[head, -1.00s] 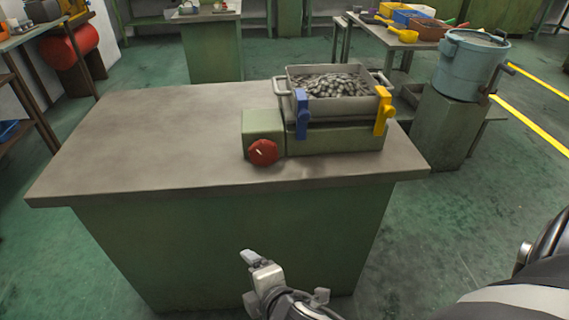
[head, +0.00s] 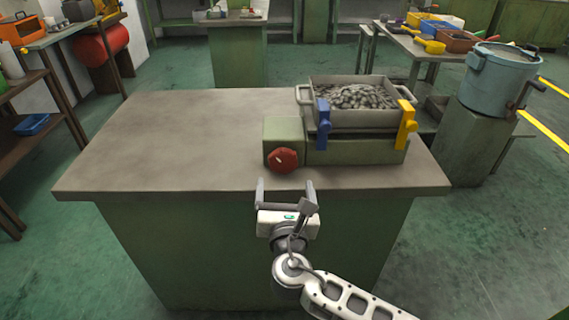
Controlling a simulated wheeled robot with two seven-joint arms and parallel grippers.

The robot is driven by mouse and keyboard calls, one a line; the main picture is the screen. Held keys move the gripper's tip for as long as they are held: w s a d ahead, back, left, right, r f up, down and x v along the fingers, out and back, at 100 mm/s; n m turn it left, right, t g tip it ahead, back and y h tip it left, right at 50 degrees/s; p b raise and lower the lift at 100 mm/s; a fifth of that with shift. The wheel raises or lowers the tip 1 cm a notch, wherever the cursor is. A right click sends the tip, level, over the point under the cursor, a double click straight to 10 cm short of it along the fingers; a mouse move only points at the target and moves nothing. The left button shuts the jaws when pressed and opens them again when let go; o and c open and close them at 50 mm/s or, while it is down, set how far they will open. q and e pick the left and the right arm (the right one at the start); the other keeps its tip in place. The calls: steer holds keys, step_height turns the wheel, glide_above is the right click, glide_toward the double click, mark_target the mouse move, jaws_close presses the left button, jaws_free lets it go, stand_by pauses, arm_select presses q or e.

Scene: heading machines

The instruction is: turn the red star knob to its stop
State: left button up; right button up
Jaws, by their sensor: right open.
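The red star knob (head: 284,160) is on the front of a small green box at the left end of the green machine (head: 356,150) on the bench. A pale mark shows on its face. My right gripper (head: 286,183) is in front of the bench edge, just below the knob in the picture. Its two fingers are apart and point towards the knob, with nothing between them. The fingers look clear of the knob. My left gripper is out of view.
A grey tray (head: 350,117) of metal pieces sits on the machine, between a blue lever (head: 323,122) and a yellow lever (head: 406,124). The bench top (head: 165,150) is bare to the left. A blue-grey bucket (head: 497,80) stands on a pedestal at right.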

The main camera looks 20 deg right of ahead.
mark_target(284, 163)
steer(key=x, duration=0.8)
steer(key=shift+w, duration=0.1)
steer(key=c, duration=1)
